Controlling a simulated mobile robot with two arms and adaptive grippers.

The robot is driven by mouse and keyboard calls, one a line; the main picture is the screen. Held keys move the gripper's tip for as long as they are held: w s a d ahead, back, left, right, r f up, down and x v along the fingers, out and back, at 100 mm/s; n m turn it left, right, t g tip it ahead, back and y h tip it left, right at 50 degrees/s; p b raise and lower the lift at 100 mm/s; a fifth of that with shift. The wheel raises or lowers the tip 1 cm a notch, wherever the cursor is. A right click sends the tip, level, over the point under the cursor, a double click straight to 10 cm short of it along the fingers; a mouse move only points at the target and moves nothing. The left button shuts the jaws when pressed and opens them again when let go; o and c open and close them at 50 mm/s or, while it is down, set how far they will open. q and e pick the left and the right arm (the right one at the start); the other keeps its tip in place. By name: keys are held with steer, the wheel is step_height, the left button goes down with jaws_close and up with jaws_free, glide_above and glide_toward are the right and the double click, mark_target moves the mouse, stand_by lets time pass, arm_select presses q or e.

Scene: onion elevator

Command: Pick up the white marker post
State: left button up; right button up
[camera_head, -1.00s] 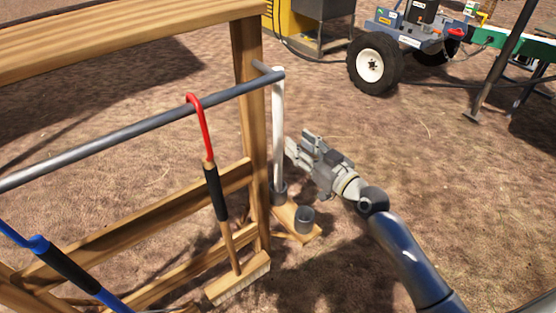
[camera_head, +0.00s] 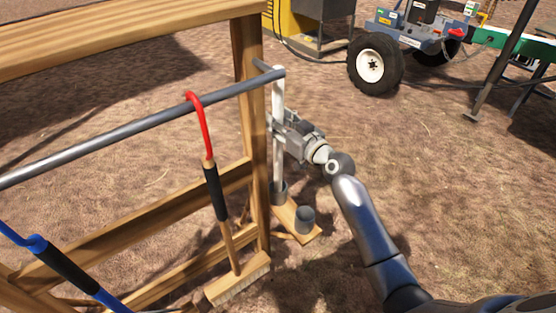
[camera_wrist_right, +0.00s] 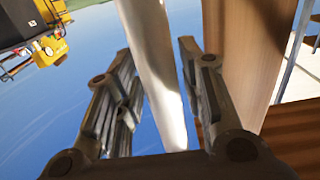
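The white marker post (camera_head: 278,160) stands upright in a dark socket on a small wooden base, beside the wooden rack's end post. My right gripper (camera_head: 279,132) is at the post's middle height. In the right wrist view, the white post (camera_wrist_right: 152,55) runs between the two fingers of the open gripper (camera_wrist_right: 160,100). A gap shows on the left finger's side; the post is nearer the right finger. My left gripper is not in view.
A red-handled broom (camera_head: 218,195) hangs from the rail. An empty dark socket (camera_head: 305,219) sits beside the post's socket.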

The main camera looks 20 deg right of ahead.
steer(key=shift+w, duration=0.2)
jaws_close()
steer(key=shift+r, duration=0.2)
